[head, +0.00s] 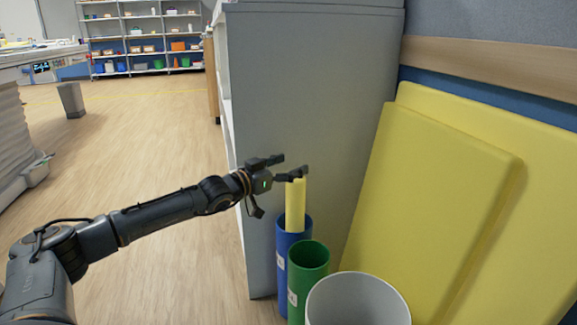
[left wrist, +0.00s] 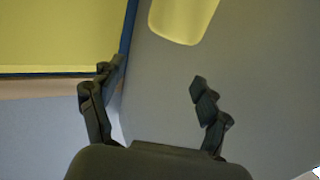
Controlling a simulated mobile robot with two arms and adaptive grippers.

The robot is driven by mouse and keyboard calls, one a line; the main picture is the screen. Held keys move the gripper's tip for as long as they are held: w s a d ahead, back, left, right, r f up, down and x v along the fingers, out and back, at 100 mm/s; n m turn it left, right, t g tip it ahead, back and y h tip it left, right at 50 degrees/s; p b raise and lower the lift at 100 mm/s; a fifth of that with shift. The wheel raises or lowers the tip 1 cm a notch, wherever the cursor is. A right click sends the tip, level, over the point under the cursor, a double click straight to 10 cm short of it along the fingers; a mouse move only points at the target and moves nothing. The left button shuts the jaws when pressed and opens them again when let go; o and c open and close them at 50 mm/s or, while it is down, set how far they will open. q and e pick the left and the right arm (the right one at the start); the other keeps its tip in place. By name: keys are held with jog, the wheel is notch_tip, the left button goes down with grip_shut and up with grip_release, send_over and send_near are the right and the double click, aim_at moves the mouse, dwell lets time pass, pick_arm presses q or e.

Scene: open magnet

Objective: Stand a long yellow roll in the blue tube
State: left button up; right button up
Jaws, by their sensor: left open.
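A long yellow roll (head: 296,205) stands upright in the blue tube (head: 282,262) beside the grey cabinet in the head view. Its upper part sticks out above the rim; its lower end is hidden inside. My left gripper (head: 288,168) is at the top of the roll, with its fingers apart. In the head view one finger overlaps the roll's top end; I cannot tell whether they touch. In the left wrist view the left gripper (left wrist: 153,88) is open, with nothing visible between its fingers. My right gripper is not in view.
A green tube (head: 308,262) and a white bin (head: 358,302) stand close in front of the blue tube. The grey cabinet (head: 310,100) is right behind. Large yellow pads (head: 430,200) lean against the wall at right.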

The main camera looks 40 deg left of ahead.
pick_arm(q)
jog(key=v, duration=0.7)
jog(key=shift+s, duration=0.2)
dwell(0.5)
dwell(0.9)
